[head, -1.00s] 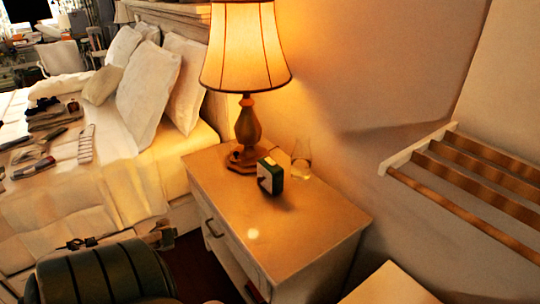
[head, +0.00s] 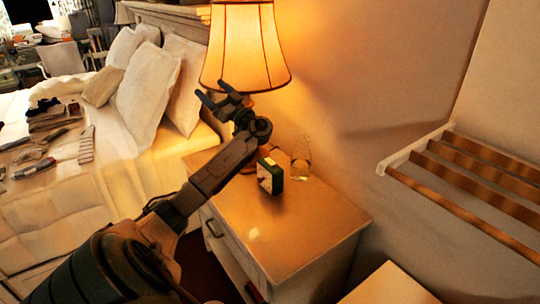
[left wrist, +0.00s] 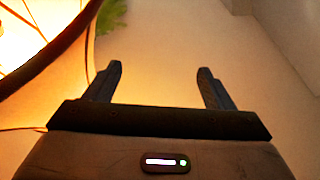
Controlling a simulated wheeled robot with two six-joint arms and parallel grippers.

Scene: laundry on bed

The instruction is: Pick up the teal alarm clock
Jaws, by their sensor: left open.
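The teal alarm clock (head: 270,176) stands upright on the nightstand (head: 310,222), its pale face turned to the left and front. My left gripper (head: 208,92) is raised above the nightstand, in front of the lamp and up and to the left of the clock, apart from it. In the left wrist view the left gripper (left wrist: 158,85) is open with nothing between its fingers. The clock does not show in the left wrist view. My right gripper is in neither view.
A lit lamp (head: 245,45) stands behind the left gripper; its shade also fills the upper left of the left wrist view (left wrist: 30,40). A clear glass vessel (head: 300,160) stands behind the clock. A wall rack (head: 470,175) is at right. The nightstand's front is clear.

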